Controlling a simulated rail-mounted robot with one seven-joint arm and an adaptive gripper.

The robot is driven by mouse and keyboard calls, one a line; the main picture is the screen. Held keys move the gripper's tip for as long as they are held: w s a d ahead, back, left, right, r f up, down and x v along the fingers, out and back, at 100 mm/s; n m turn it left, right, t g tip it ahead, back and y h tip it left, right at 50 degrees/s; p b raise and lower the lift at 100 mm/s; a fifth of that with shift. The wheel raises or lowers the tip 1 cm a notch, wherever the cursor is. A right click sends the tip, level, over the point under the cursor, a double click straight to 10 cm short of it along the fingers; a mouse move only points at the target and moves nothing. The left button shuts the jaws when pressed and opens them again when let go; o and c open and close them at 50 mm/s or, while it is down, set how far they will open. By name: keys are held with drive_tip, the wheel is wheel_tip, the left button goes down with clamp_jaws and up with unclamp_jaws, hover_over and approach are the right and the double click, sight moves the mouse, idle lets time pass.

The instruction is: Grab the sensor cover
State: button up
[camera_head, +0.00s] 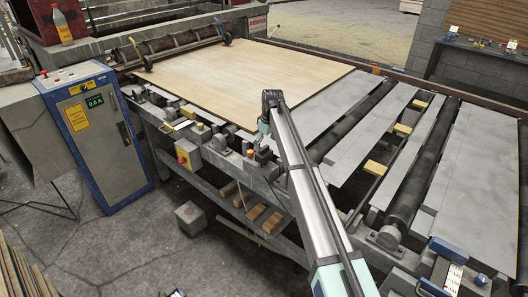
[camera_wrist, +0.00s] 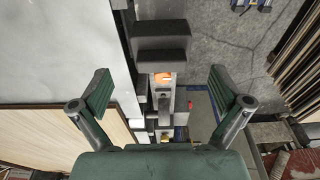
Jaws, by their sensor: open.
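In the wrist view my gripper (camera_wrist: 160,82) is open, with its two green-padded fingers wide apart and nothing held between them. A dark grey two-part block (camera_wrist: 162,45) lies beyond the fingertips, near the line between them. It may be the sensor cover, but I cannot tell for sure. A small part with a lit orange face (camera_wrist: 163,78) sits right beside it on the machine's edge rail. In the head view my gripper (camera_head: 262,145) is small and partly hidden by my arm, above the front rail of the table. The block cannot be made out clearly there.
A large veneer sheet (camera_head: 235,78) lies on the machine table, with grey plates (camera_head: 375,125) and dark rollers (camera_head: 425,165) to its right. A control cabinet (camera_head: 95,135) stands left on open floor.

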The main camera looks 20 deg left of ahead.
sight(263, 153)
drive_tip(key=shift+w+a+f+p, duration=0.15)
drive_tip(key=shift+f+p, duration=0.3)
drive_tip(key=shift+f, duration=0.55)
drive_tip(key=shift+s+a+f+p, duration=0.15)
drive_tip(key=shift+f+p, duration=0.25)
drive_tip(key=shift+f, duration=0.65)
drive_tip(key=shift+w+a+f+p, duration=0.15)
drive_tip(key=shift+f+p, duration=0.3)
drive_tip(key=shift+f, duration=0.55)
drive_tip(key=c, duration=1.2)
